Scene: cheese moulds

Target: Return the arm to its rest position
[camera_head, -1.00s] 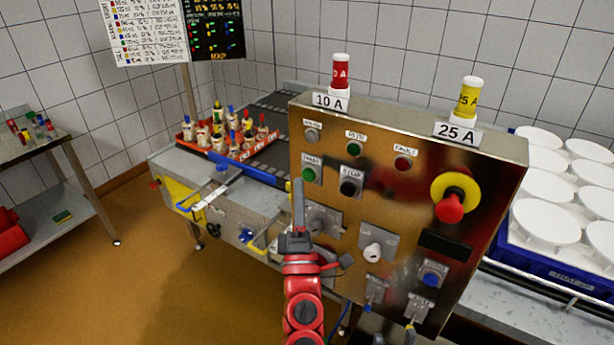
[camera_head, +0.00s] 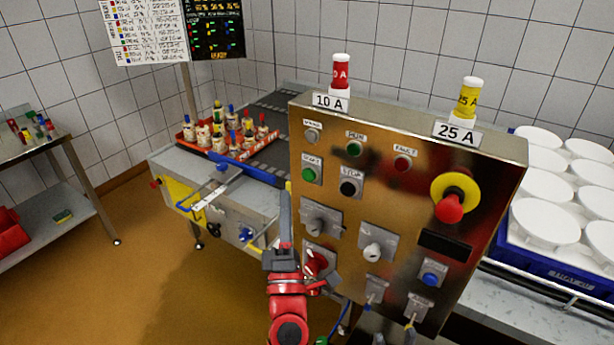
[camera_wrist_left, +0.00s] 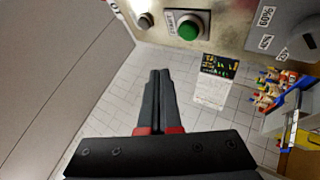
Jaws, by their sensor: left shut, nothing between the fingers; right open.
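My left gripper (camera_head: 285,192) stands upright in front of the left part of the metal control panel (camera_head: 385,190), its red wrist coming up from the bottom. It is shut and empty, and its fingertips point up, left of and below the green start button (camera_head: 309,174). In the left wrist view the two dark fingers (camera_wrist_left: 158,75) lie together with nothing between them. The green button (camera_wrist_left: 188,25) shows above them there, apart from the tips. My right gripper is not in view.
A red tray (camera_head: 187,136) of several small bottles sits on the conveyor behind the panel. A blue crate (camera_head: 560,272) with white moulds stands at the right. A side table (camera_head: 80,160) is at the far left. The floor (camera_head: 150,250) between is clear.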

